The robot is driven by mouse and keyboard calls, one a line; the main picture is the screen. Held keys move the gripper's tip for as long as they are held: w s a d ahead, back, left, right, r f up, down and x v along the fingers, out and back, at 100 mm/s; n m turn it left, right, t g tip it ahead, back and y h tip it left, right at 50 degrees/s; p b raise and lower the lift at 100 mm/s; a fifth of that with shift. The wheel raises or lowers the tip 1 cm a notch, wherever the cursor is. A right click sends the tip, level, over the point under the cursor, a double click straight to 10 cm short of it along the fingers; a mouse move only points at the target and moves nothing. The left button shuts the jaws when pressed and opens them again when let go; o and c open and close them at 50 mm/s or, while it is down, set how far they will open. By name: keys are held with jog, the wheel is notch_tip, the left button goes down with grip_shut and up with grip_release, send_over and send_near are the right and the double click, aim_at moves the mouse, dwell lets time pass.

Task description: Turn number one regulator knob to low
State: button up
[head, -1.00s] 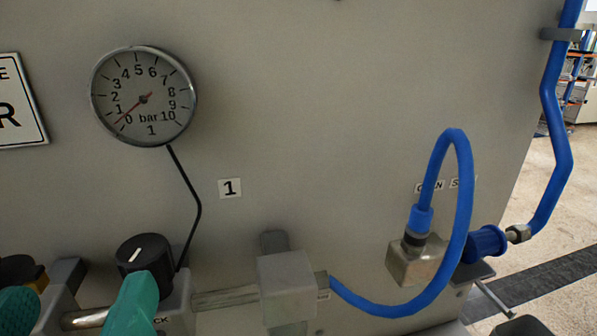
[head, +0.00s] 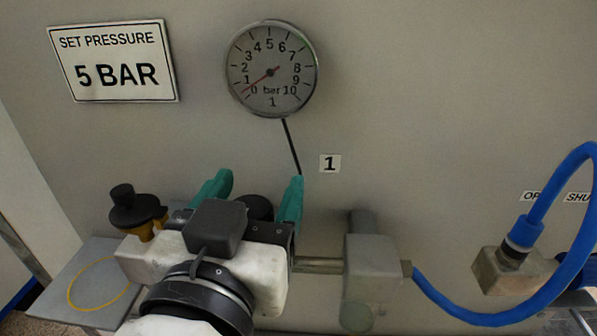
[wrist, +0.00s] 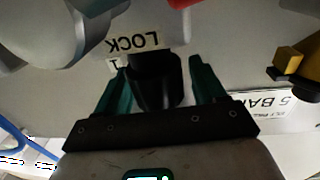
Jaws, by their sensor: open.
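The number one regulator knob (head: 257,207) is black and round, below the gauge and left of the "1" label (head: 330,164). In the wrist view the dark knob (wrist: 155,82) stands between my two green fingers. My gripper (head: 261,180) is open, with one finger on each side of the knob. I cannot tell whether either finger touches it. My wrist hides the knob's lower part in the head view, and its pointer mark does not show. Gauge 1 (head: 271,68) has its red needle between 0 and 1 bar.
A brass fitting with a black knob (head: 137,208) stands left of my gripper. A grey block (head: 372,270) on the pipe and a blue hose (head: 450,312) lie to the right. A "SET PRESSURE 5 BAR" sign (head: 112,60) hangs upper left. A "LOCK" label (wrist: 138,42) shows upside down by the knob.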

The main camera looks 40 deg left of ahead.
jog(key=c, duration=1)
jog(key=shift+r+n+g+y+p, duration=0.1)
jog(key=shift+n+g+y+p, duration=0.75)
jog(key=shift+y, duration=0.45)
jog(key=shift+s+a+n+g+y+p, duration=0.1)
jog(key=shift+a+n+g+y+p, duration=0.1)
jog(key=shift+n+g+y+p, duration=0.45)
jog(key=shift+b, duration=0.3)
jog(key=o, duration=1)
